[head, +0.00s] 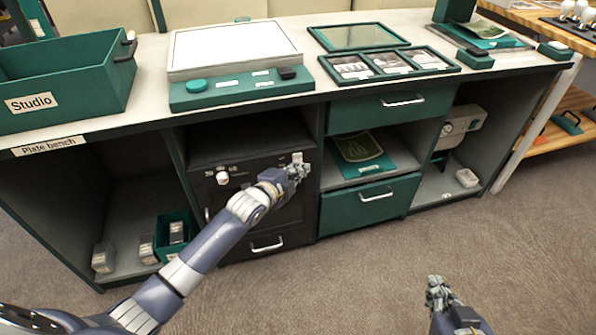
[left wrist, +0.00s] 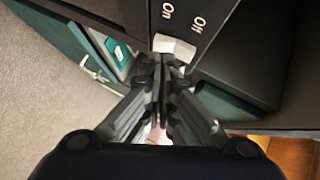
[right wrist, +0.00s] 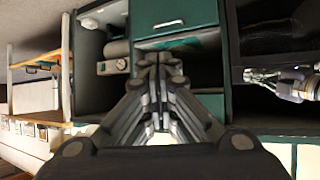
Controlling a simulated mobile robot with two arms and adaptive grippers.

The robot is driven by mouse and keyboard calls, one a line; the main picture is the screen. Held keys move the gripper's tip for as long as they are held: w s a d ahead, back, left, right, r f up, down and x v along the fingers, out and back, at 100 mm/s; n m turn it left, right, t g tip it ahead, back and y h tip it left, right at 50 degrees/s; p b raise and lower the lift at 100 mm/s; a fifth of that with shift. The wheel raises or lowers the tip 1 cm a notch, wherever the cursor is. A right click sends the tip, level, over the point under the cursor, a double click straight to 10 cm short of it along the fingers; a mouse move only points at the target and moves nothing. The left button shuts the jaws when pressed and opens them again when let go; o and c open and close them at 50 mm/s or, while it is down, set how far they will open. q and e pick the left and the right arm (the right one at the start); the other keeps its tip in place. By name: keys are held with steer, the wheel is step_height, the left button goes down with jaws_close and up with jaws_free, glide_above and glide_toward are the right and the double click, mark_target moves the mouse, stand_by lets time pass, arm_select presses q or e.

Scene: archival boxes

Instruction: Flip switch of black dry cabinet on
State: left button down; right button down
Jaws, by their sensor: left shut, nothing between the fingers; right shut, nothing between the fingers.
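The black dry cabinet (head: 247,172) sits in the bench's lower bay, with a white knob (head: 222,178) on its front panel. The white switch (head: 297,158) is at the panel's right end. In the left wrist view the switch (left wrist: 174,47) shows beside the printed words On and Off; which way it is set I cannot tell. My left gripper (head: 299,171) is shut and empty, its tips (left wrist: 163,62) right at the switch; contact is unclear. My right gripper (head: 436,286) is shut and empty over the floor, away from the bench; it also shows in the right wrist view (right wrist: 160,62).
The bench top (head: 150,75) above holds a green Studio box (head: 75,80), a light panel (head: 235,48) and frames (head: 388,64). Green drawers (head: 370,203) stand right of the cabinet. An open bay with a small green bin (head: 172,238) lies left. The carpet in front is clear.

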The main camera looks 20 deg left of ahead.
arm_select(q)
steer(key=shift+w+a, duration=0.1)
steer(key=shift+a, duration=0.05)
arm_select(e)
steer(key=shift+w+a+r, duration=0.1)
steer(key=shift+w+r, duration=0.1)
steer(key=shift+r, duration=0.1)
arm_select(q)
steer(key=shift+w+a+f+m+t+b, duration=0.15)
steer(key=shift+w+f+m+t+b, duration=0.15)
steer(key=shift+t+b, duration=0.15)
arm_select(e)
steer(key=w+r+t, duration=0.1)
steer(key=r, duration=0.1)
steer(key=w+a+r+t, duration=0.1)
steer(key=r, duration=0.1)
steer(key=shift+w+t+y, duration=0.2)
steer(key=shift+t+y, duration=0.2)
steer(key=shift+f, duration=0.1)
